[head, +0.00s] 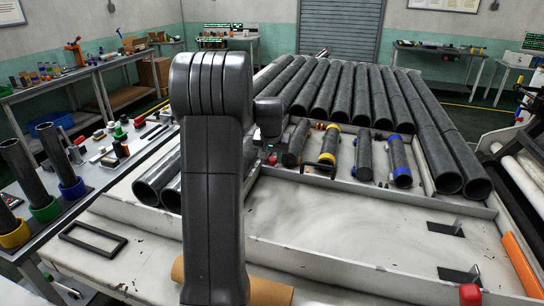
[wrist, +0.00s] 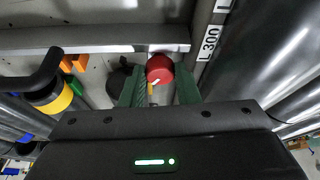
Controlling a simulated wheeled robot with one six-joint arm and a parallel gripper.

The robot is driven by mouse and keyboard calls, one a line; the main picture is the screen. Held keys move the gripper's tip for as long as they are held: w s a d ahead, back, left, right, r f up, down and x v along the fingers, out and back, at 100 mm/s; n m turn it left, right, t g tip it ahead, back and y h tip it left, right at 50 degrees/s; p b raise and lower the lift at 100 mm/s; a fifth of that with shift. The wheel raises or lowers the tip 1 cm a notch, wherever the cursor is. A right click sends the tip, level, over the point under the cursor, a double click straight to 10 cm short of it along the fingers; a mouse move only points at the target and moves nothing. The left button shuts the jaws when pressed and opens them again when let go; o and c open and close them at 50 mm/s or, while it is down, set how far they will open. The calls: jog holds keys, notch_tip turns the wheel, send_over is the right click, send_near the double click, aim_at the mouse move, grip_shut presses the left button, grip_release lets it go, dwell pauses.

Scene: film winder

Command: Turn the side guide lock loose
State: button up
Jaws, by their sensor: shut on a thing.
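The side guide lock appears as a round red knob (wrist: 160,68) in the wrist view, beside a metal rail marked 300. A small pale mark shows on its face. My gripper (wrist: 160,84) has its two green fingers on either side of the knob's near part, shut on it. In the head view the red knob (head: 272,160) shows as a small red spot below my wrist, beside the tray's inner wall. My own arm hides most of my gripper there. A dark fitting (wrist: 117,78) lies just left of the fingers.
Dark rolls with yellow (head: 327,158) and blue (head: 402,178) bands lie right of the knob. Long dark tubes (head: 350,90) fill the rack behind. Another red knob (head: 470,294) is at the front right.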

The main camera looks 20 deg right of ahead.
jog(key=shift+n, duration=0.5)
jog(key=shift+y, duration=0.3)
jog(key=o, duration=0.7)
jog(key=shift+r, duration=0.1)
jog(key=b+v, duration=0.1)
jog(key=v, duration=1.2)
jog(key=shift+s+r, duration=0.3)
jog(key=shift+s, duration=0.05)
jog(key=shift+a, duration=0.1)
